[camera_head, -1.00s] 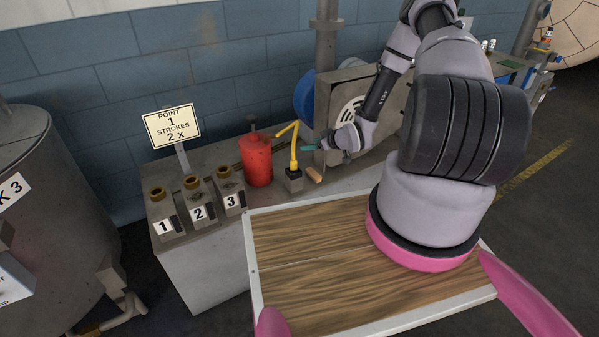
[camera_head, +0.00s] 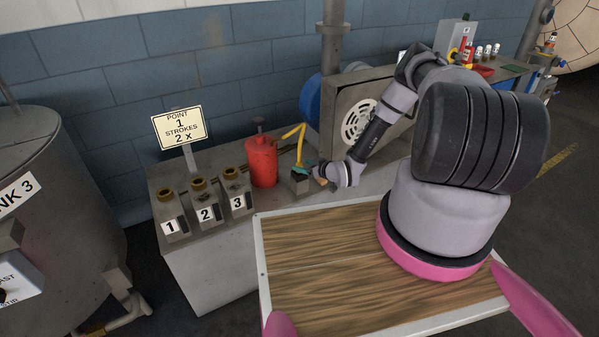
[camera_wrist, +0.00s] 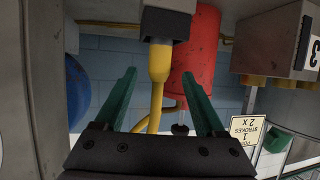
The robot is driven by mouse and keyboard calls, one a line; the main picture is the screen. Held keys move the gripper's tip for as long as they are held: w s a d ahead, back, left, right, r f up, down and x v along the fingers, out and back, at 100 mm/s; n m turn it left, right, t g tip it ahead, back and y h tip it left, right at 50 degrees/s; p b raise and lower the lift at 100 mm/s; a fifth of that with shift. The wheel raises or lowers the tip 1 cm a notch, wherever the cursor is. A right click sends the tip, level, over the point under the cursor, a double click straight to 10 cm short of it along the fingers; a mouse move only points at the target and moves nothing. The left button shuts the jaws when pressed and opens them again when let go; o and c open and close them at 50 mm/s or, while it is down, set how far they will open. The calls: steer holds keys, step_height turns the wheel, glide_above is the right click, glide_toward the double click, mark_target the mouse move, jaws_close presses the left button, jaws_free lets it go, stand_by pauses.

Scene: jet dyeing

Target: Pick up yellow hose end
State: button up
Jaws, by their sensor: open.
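The yellow hose end (camera_head: 300,150) stands upright in a small dark block (camera_head: 300,184) on the grey bench. In the wrist view, which is upside down, the yellow hose end (camera_wrist: 158,64) comes out of the dark block (camera_wrist: 165,24). My gripper (camera_head: 306,167) is at the hose just above the block. In the wrist view my gripper (camera_wrist: 158,75) is open, with one green finger on each side of the yellow hose. I cannot tell whether either finger touches it.
A red can (camera_head: 263,160) stands close beside the hose. Three numbered units with brass tops (camera_head: 204,202) line the bench to the left, with a sign (camera_head: 177,129) behind them. A grey fan housing (camera_head: 362,112) and a blue reel (camera_head: 311,101) stand behind.

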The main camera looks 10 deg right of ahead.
mark_target(302, 164)
steer(key=x, duration=0.3)
steer(key=shift+w, duration=0.25)
steer(key=shift+a, duration=0.1)
jaws_close()
step_height(302, 164, up, 10)
stand_by(0.3)
